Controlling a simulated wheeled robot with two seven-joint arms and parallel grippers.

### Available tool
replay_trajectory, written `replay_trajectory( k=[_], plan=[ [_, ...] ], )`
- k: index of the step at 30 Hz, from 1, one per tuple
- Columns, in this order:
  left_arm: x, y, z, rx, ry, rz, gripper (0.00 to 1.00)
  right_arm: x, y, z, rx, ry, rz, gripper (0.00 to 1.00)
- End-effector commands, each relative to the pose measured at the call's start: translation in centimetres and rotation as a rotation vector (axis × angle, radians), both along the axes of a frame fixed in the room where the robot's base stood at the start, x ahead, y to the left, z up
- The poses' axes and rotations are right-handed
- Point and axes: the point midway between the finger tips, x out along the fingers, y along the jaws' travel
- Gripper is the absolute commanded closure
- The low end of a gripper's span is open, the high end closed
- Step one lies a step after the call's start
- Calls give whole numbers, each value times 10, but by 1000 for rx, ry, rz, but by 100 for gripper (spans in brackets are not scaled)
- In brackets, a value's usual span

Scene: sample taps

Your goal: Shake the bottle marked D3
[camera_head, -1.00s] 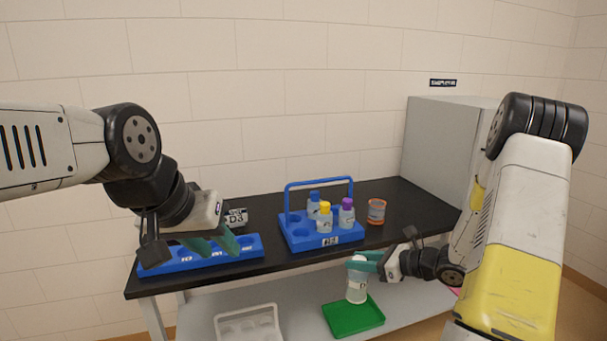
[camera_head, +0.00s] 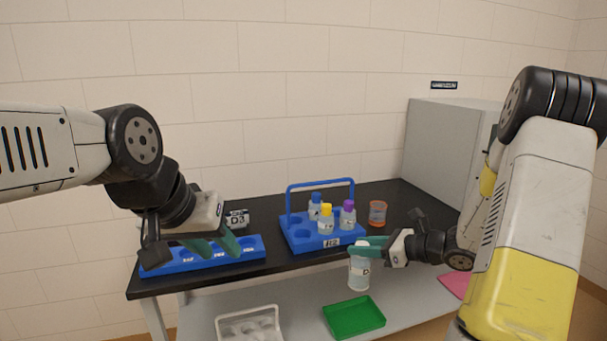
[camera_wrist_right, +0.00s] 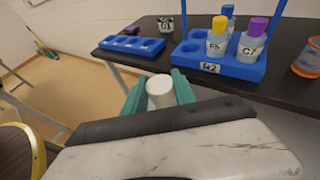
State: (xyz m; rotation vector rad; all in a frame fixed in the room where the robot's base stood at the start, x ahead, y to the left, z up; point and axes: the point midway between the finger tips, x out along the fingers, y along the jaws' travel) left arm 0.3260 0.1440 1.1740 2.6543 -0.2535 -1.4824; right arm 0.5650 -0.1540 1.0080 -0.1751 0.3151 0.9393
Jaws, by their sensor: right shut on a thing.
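My right gripper (camera_head: 370,246) is shut on a white-capped, pale bottle (camera_head: 359,273) in front of the table's front edge. The bottle hangs nearly upright; its label is partly visible but too small to read surely. In the right wrist view its white cap (camera_wrist_right: 161,88) sits between the teal fingers (camera_wrist_right: 159,95).
A blue carrier (camera_head: 310,245) holds several bottles with blue, yellow and purple caps. An orange-rimmed jar (camera_head: 377,212) stands right of it, before a grey cabinet (camera_head: 445,150).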

Motion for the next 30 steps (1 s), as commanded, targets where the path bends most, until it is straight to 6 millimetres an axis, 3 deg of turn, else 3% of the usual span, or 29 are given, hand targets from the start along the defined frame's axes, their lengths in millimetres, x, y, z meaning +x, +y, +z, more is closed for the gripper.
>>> replay_trajectory(
  k=[3,5,7,9,11,12,15,17,30],
  plan=[
    [0,0,0,0,0,0,64,-3,1,-67,11,24,-1,100],
    [0,0,0,0,1,0,64,-1,0,-77,8,15,-2,100],
    [0,0,0,0,1,0,64,1,-1,-55,-1,-3,-1,100],
    [0,0,0,0,1,0,64,0,-1,-14,-5,-9,-1,100],
    [0,0,0,0,1,0,64,0,0,0,-2,0,-1,100],
    [0,0,0,0,0,0,64,-1,0,-3,2,8,-1,100],
    [0,0,0,0,0,0,64,-3,1,-58,12,27,-2,100],
    [0,0,0,0,1,0,64,-1,0,-75,9,18,-2,100],
    [0,0,0,0,1,0,64,0,0,-73,3,8,-1,100]
  ],
)
